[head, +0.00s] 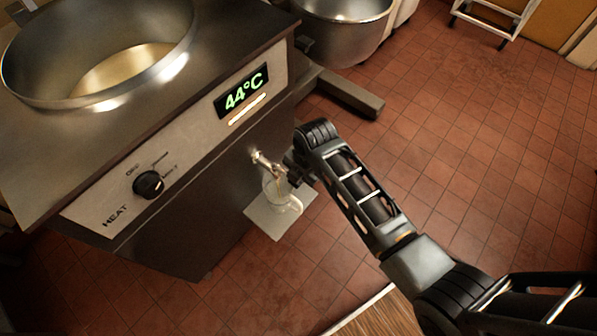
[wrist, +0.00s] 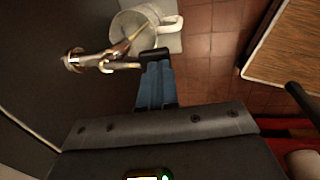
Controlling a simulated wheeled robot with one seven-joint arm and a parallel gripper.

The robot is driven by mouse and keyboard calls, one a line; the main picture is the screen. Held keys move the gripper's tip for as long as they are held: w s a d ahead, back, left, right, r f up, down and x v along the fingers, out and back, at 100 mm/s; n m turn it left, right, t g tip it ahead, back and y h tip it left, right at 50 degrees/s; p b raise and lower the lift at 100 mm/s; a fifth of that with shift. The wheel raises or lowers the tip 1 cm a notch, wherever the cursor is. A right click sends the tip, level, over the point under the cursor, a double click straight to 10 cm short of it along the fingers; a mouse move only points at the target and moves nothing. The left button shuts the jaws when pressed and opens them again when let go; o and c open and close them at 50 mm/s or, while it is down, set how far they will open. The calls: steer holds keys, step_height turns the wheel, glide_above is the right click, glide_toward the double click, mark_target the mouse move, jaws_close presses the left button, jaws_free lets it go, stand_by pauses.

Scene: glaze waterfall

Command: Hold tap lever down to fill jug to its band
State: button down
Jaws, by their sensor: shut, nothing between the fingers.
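The brass tap (head: 262,160) sticks out from the front of the steel machine; it also shows in the wrist view (wrist: 92,60), with its lever (wrist: 128,66) reaching toward my fingers. My gripper (wrist: 155,56) is shut and empty, its fingertips at the lever's end, seeming to touch it. The clear jug (head: 281,196) with a pale handle stands below the tap on a light square shelf (head: 262,224). The jug (wrist: 122,24) also shows in the wrist view. Its band and fill level are unclear.
The machine holds a round steel vat (head: 30,75) with pale liquid, a display (head: 241,92) reading 44°C and a heat knob (head: 148,183). A wooden surface (head: 385,316) lies at the bottom. A steel bowl (head: 345,30) stands behind. Tiled floor on the right is clear.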

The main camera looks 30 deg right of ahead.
steer(key=shift+s+d+f+t+y+b, duration=0.1)
steer(key=shift+s+f+t+y+b, duration=0.2)
steer(key=shift+f+t, duration=0.4)
steer(key=shift+s+d+f+t+y+b, duration=0.1)
steer(key=shift+s+f+t+b, duration=0.25)
steer(key=shift+f, duration=0.5)
steer(key=shift+s+a+f, duration=0.1)
steer(key=shift+f, duration=0.1)
stand_by(6.2)
